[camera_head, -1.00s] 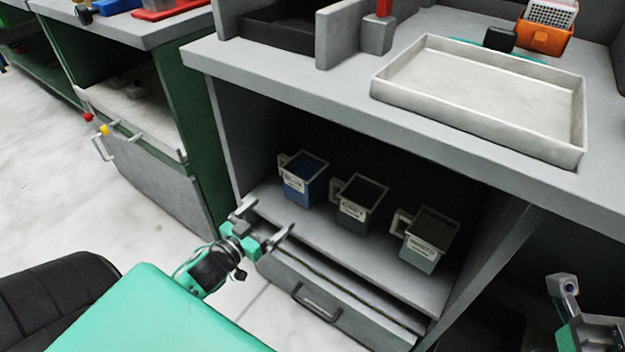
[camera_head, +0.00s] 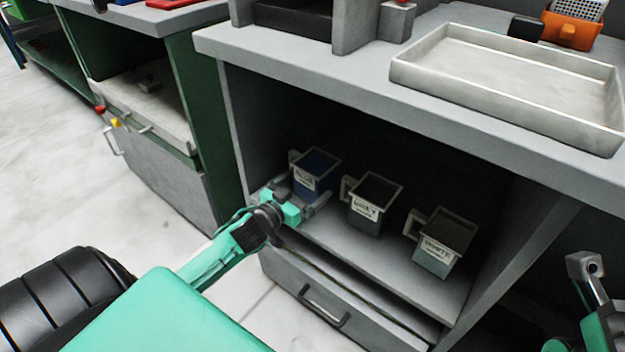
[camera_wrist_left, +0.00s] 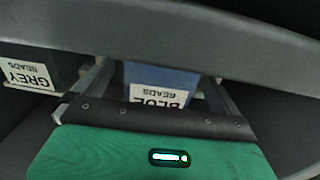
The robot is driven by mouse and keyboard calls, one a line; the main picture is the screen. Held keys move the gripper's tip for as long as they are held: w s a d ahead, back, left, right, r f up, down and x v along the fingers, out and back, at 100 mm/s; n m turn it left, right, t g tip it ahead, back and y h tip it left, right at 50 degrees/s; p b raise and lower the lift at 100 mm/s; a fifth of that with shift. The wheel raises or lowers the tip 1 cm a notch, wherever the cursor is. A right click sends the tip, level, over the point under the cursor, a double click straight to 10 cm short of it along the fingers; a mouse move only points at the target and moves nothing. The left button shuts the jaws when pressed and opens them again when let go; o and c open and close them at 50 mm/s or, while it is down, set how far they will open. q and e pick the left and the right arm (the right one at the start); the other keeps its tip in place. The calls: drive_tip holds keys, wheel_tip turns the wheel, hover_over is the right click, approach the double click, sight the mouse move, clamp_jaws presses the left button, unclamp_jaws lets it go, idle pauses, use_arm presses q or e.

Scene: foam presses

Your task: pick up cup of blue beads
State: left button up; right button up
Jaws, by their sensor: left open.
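The cup of blue beads (camera_head: 315,172) stands upright at the left of the shelf inside the cabinet. Its label reads "BLUE BEADS" in the left wrist view (camera_wrist_left: 160,84), where the label looks upside down. My left gripper (camera_head: 303,189) is open at the cup's front, with a finger to either side of its lower part. Whether the fingers touch the cup cannot be told. My right gripper (camera_head: 588,268) is at the lower right edge, away from the cups, and its jaws do not show clearly.
A grey beads cup (camera_head: 374,203) and a white beads cup (camera_head: 444,243) stand to the right on the same shelf (camera_head: 345,250). The grey worktop (camera_head: 330,75) overhangs the shelf and carries a pale tray (camera_head: 500,78). A drawer with a handle (camera_head: 323,306) is below.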

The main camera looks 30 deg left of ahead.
use_arm(q)
drive_tip(key=shift+w+d+r+b, duration=0.1)
drive_tip(key=shift+w+b, duration=0.55)
drive_tip(key=shift+w, duration=1.15)
drive_tip(key=c, duration=0.9)
drive_tip(key=shift+r+p, duration=0.15)
drive_tip(key=shift+p, duration=0.2)
